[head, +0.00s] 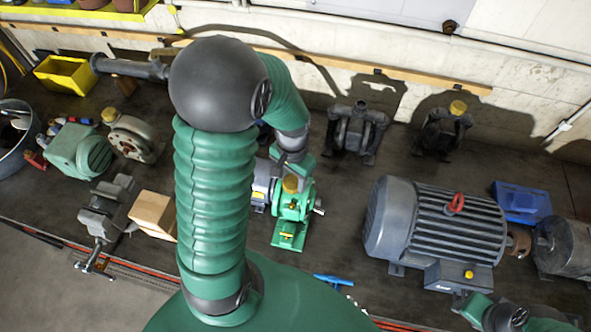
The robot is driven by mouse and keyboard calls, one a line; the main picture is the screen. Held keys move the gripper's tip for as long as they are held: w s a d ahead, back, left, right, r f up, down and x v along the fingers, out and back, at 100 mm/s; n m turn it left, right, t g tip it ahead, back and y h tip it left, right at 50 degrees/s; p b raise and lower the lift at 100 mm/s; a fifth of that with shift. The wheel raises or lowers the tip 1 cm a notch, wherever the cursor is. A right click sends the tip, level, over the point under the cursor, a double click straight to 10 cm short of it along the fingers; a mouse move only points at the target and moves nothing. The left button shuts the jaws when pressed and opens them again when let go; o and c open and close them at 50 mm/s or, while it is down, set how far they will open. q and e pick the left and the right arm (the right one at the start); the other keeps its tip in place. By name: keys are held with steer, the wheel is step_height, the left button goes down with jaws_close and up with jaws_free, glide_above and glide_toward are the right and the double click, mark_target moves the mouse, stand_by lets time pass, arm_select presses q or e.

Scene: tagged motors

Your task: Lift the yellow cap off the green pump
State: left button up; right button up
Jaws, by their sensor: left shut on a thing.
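The green pump (291,208) stands on the dark bench near the middle of the head view, with a grey motor part at its left. The yellow cap (290,184) is at the top of the pump. My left gripper (292,174) points down from above and is shut on the yellow cap. Its fingertips are small and partly hidden by its own body. I cannot tell whether the cap is still touching the pump. My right gripper (470,304) is at the lower right edge, small and partly seen; its jaws are not clear.
A large grey motor (437,225) with a red ring stands to the right. Dark pumps (356,132) stand along the back wall. My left arm hides part of the bench.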

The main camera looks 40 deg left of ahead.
arm_select(q)
steer(key=s+d+r+b, duration=0.4)
steer(key=s+d, duration=0.2)
steer(key=s, duration=0.2)
steer(key=shift+s, duration=0.4)
